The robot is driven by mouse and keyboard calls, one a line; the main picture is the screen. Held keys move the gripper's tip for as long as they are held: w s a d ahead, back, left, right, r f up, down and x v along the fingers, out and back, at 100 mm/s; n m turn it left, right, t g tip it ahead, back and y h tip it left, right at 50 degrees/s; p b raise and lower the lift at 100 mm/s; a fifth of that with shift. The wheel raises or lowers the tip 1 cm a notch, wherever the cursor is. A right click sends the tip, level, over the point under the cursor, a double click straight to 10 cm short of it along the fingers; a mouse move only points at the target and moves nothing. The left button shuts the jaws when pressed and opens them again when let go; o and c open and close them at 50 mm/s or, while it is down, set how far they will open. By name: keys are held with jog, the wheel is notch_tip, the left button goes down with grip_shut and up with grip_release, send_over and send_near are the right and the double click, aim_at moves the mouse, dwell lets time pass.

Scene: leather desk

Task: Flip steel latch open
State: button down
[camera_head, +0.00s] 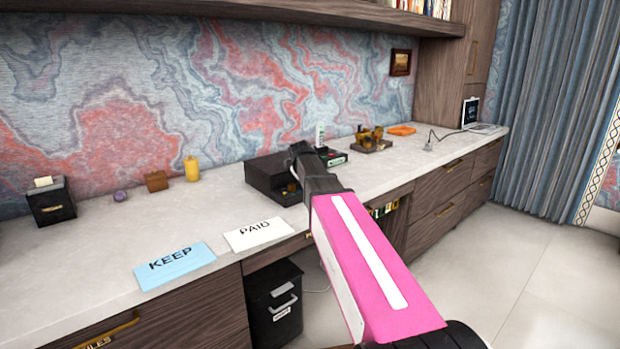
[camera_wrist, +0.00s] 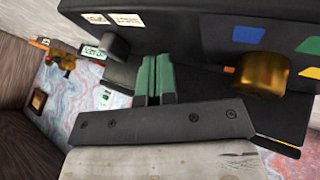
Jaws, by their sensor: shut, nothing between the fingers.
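A black box (camera_head: 272,177) stands on the desk towards the wall, partly behind my arm. In the wrist view its dark side (camera_wrist: 195,40) fills much of the upper picture, and a rounded brass-coloured piece (camera_wrist: 265,73) sits to the right of my fingers. I cannot make out a steel latch for certain in either view. My gripper (camera_wrist: 156,78) is shut and empty, its green-padded fingers together in front of the dark side. I cannot tell whether they touch it. In the head view my gripper is at the box, its fingertips hard to see.
The pale desk top (camera_head: 110,245) is clear at the front left. A blue KEEP card (camera_head: 175,264) and a white PAID card (camera_head: 258,234) lie near its front edge. A yellow candle (camera_head: 192,169) stands left of the box. A small brass-coloured item (camera_head: 371,139) stands right of it.

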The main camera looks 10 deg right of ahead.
jog(key=v, duration=0.9)
jog(key=shift+r, duration=0.25)
jog(key=shift+s, duration=0.1)
